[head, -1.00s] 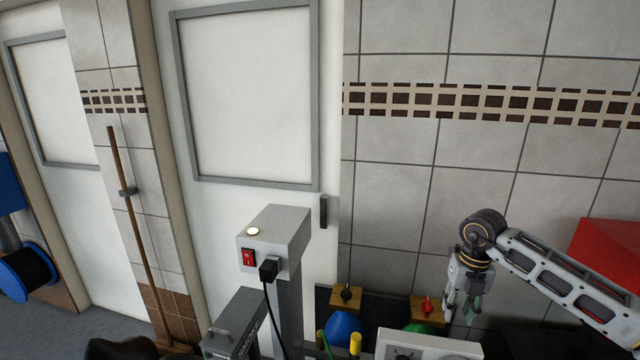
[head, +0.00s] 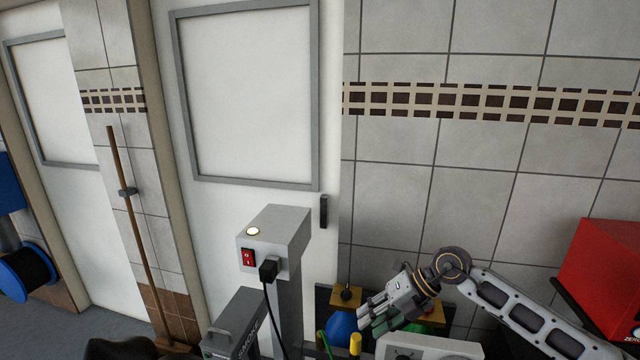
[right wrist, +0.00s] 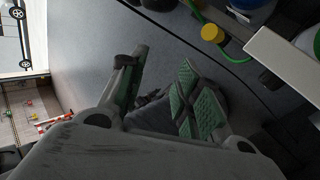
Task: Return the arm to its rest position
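My right arm comes in from the right edge in the head view. Its gripper (head: 372,316) points left and slightly down, in front of the tiled wall and above the low bench items. In the right wrist view the right gripper's two green-padded fingers (right wrist: 160,92) stand apart, with nothing held between them. Grey floor shows beyond them. My left gripper does not show in either view.
A grey post (head: 285,235) with a red switch, a lit button and a black plug stands left of the right gripper. A blue object (head: 342,328) and a white box (head: 430,347) sit below the gripper. A red box (head: 603,275) is at right.

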